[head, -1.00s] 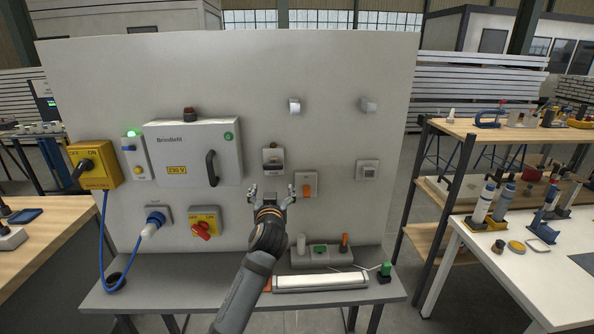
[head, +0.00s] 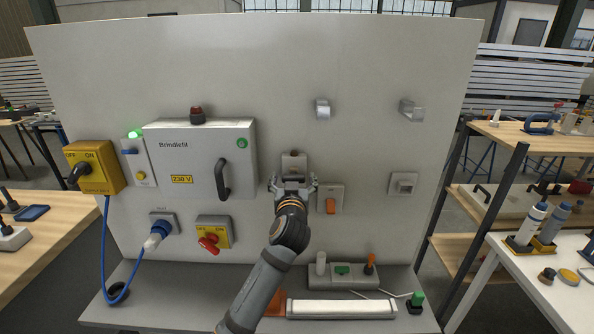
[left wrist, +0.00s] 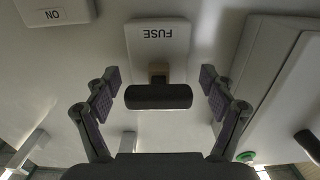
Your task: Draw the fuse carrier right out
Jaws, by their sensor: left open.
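The fuse holder is a light grey block (head: 294,160) on the upright panel. In the left wrist view it is the plate marked FUSE (left wrist: 157,40), upside down. The fuse carrier shows there as a dark crossbar grip (left wrist: 158,97) on a short tan stem, standing out from the plate. My left gripper (head: 293,186) is open in front of the holder. In the left wrist view its two fingers stand on either side of the dark grip with gaps, apart from it. In the head view the gripper mostly hides the carrier. My right gripper is not seen.
Left of the holder is the Brindlefil cabinet (head: 185,160) with a dark handle (head: 222,180). Close on the right is an orange rocker switch (head: 331,206). Below is a bench (head: 180,300) with a white tube (head: 340,309). The panel above is mostly clear.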

